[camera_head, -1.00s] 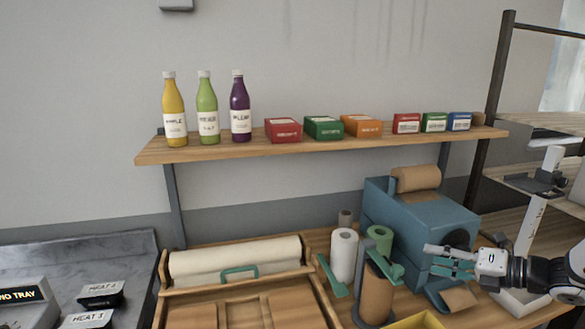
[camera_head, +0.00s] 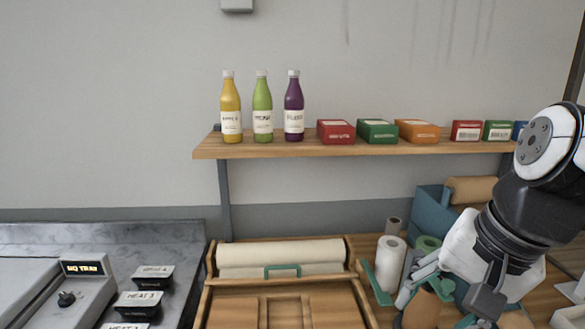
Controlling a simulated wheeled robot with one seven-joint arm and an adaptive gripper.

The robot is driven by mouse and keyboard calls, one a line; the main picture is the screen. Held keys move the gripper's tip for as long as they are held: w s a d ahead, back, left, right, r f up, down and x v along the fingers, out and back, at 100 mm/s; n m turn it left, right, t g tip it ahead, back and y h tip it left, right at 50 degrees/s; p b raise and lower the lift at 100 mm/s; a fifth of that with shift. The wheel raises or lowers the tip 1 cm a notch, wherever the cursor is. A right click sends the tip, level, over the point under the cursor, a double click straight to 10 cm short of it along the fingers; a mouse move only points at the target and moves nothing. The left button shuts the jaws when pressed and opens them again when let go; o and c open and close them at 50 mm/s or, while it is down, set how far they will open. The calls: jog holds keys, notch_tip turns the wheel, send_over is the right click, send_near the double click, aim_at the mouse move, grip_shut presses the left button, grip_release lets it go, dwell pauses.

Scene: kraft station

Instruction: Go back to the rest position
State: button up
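My gripper (camera_head: 428,288) is at the lower right, in front of the paper rolls and the blue-grey machine. My arm reaches in from the right edge.
A wooden shelf (camera_head: 300,149) holds bottles and small boxes. Below are a white paper roll (camera_head: 390,262), a brown roll (camera_head: 420,310), the blue-grey machine (camera_head: 432,212) and a wooden tray (camera_head: 352,285). A marble counter (camera_head: 185,240) with black tubs (camera_head: 138,303) is at left.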

jog(key=s+n, duration=0.1)
jog(key=n, duration=0.1)
jog(key=r+n+t+h+b, duration=0.1)
jog(key=n, duration=0.2)
jog(key=s+n+t, duration=0.1)
jog(key=n, duration=0.1)
jog(key=shift+s+d+r+n+h+b, duration=0.1)
jog(key=shift+s+r+n+h+b, duration=0.1)
jog(key=shift+s+n+h+b, duration=0.15)
dwell(0.9)
